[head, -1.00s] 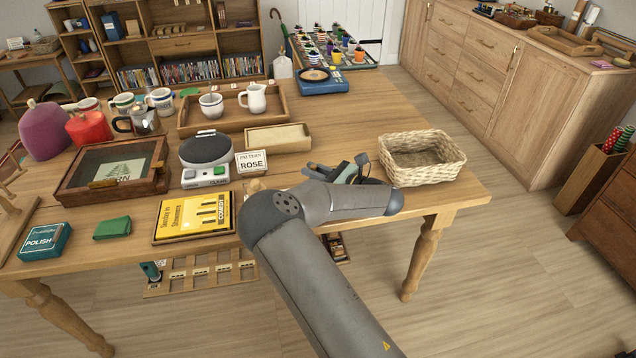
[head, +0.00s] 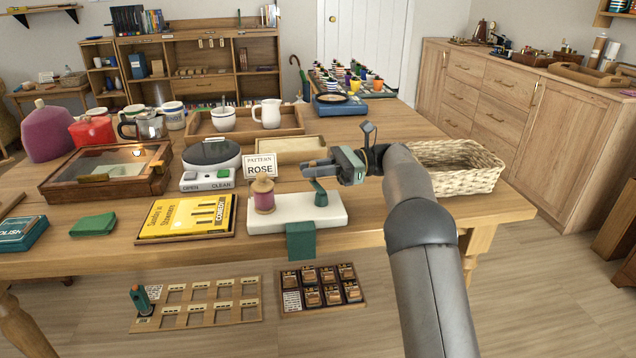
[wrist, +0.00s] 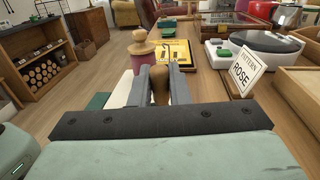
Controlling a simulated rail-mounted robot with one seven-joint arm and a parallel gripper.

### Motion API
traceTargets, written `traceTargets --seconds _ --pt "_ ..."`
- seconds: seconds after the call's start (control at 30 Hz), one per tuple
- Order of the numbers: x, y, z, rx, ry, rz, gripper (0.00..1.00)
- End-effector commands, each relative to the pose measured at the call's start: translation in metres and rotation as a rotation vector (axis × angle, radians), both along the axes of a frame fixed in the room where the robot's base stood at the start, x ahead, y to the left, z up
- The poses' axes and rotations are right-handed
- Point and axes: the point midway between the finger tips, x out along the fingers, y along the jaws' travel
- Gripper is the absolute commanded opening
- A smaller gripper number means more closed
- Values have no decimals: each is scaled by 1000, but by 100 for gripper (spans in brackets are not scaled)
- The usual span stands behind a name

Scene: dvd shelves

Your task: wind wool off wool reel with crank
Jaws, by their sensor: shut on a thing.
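The wool reel (head: 263,196), a wooden spool with mauve wool, stands upright on the left of a white base (head: 300,215) at the table's front edge. A green crank (head: 320,194) rises from the base's right side. My gripper (head: 308,168) is above the crank, its fingers pointing left. In the wrist view my gripper (wrist: 158,84) is shut on a rounded wooden knob (wrist: 159,88), which appears to be the crank's handle. The reel (wrist: 141,48) stands just beyond the fingertips. The knob is hidden by the fingers in the head view.
A green piece (head: 300,241) hangs at the base's front. The "Pattern Rose" card (head: 261,166) stands behind the reel. A wooden tray (head: 290,148) lies behind.

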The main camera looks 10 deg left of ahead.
Motion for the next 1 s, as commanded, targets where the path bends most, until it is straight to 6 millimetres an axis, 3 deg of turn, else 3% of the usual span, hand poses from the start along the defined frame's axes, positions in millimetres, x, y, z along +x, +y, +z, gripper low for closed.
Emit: traceTargets --seconds 0.5,1.0 --pt "-6 9 6 5 6 264 0" --pt "-10 12 -1 -1 6 349 0"
